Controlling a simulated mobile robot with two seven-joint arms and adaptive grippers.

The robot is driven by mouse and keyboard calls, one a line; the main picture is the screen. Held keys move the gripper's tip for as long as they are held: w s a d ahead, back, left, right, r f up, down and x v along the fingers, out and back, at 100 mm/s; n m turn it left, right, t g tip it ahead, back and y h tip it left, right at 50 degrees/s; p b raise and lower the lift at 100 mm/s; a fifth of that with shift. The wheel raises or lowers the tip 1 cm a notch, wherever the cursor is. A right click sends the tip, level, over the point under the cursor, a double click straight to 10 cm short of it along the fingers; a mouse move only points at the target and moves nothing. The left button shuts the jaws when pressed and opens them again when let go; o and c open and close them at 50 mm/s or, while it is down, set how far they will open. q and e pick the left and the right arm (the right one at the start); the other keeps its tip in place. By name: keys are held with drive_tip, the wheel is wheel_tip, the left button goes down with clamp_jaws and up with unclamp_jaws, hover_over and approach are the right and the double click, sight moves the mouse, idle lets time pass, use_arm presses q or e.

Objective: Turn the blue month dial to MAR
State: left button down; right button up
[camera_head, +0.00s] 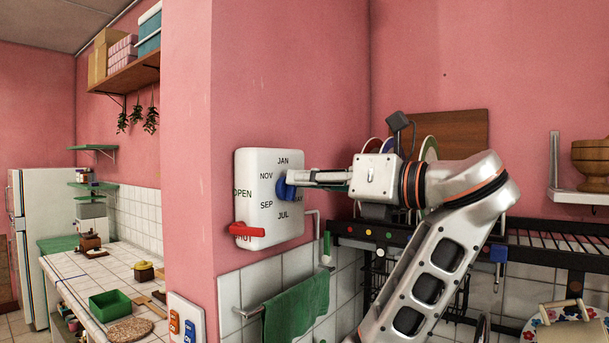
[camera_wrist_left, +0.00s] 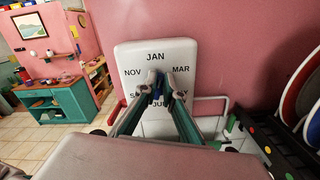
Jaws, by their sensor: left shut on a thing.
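The blue month dial (camera_head: 281,188) sits on the front of a white wall box (camera_head: 259,162) with month labels around it: JAN at top, NOV, SEP and JUL legible. In the left wrist view the box (camera_wrist_left: 130,56) also shows MAR at upper right of the dial. My left gripper (camera_head: 289,181) is shut on the dial's knob. In the left wrist view its fingertips (camera_wrist_left: 158,80) pinch the blue dial (camera_wrist_left: 157,97) and hide most of it. Which month the dial points to cannot be told. My right gripper is not in view.
A red lever (camera_head: 246,230) sticks out at the box's lower left, by the SHUT label, with OPEN above. A green towel (camera_head: 296,306) hangs on a rail below. A black dish rack (camera_head: 400,236) with plates stands right of the box.

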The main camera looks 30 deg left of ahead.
use_arm(q)
drive_tip(key=shift+w+f+m, duration=0.15)
drive_tip(key=shift+m, duration=1.25)
drive_tip(key=shift+w+f+m, duration=0.15)
drive_tip(key=shift+w+m, duration=0.05)
drive_tip(key=shift+m, duration=1.2)
drive_tip(key=shift+w+f+m, duration=0.15)
drive_tip(key=shift+m, duration=1.25)
drive_tip(key=c, duration=2.2)
unclamp_jaws()
drive_tip(key=shift+o, duration=0.2)
drive_tip(key=shift+r, duration=0.1)
wheel_tip(320, 180, up, 10)
